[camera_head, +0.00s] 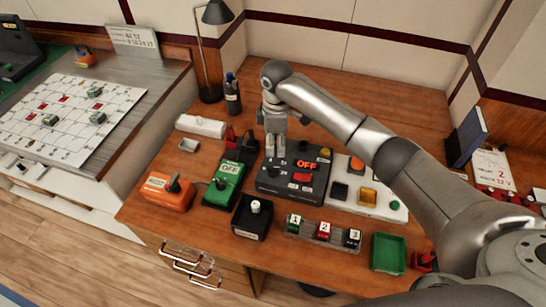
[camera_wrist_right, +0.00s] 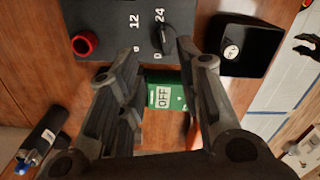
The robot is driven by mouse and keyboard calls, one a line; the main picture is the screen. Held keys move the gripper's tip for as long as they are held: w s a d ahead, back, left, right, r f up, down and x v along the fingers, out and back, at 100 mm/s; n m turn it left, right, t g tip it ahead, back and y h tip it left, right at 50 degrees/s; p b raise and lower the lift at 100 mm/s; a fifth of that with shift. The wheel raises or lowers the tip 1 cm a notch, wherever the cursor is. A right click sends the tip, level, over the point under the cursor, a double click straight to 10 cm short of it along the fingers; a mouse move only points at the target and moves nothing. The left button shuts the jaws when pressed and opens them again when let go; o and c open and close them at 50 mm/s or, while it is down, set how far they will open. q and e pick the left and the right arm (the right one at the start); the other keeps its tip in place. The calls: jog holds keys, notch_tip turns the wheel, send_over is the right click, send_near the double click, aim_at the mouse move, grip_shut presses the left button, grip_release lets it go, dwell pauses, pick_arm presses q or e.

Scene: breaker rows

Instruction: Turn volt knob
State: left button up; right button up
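The dark control box (camera_head: 318,190) sits mid-table, with a red OFF display on top. In the right wrist view its panel (camera_wrist_right: 110,18) carries the labels 12, 24 and 0. A small black knob (camera_wrist_right: 167,42) stands beside the 24 mark, and a red round part (camera_wrist_right: 86,43) is farther left. My right gripper (camera_head: 275,150) points down over the rear left part of the box. In the right wrist view its fingers (camera_wrist_right: 170,70) are spread with nothing between them, near the knob; contact cannot be told. My left gripper is out of view.
A green OFF box (camera_head: 222,188), an orange box (camera_head: 165,193) and a black tray (camera_head: 250,224) with a white knob stand left and in front. Numbered switches (camera_head: 324,232) and a green tray (camera_head: 388,254) are at the front right.

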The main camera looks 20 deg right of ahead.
send_over(276, 167)
jog(key=f, duration=0.4)
jog(key=shift+s+f+p, duration=0.3)
jog(key=shift+s+p, duration=0.05)
jog(key=shift+p, duration=0.05)
jog(key=f, duration=0.3)
jog(key=shift+w+a, duration=0.1)
jog(key=shift+w, duration=0.25)
jog(key=shift+f, duration=0.95)
jog(key=shift+c, duration=2)
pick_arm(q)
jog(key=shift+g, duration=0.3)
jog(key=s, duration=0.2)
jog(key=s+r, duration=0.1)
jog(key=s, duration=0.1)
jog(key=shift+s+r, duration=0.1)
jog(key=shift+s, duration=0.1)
pick_arm(e)
grip_shut()
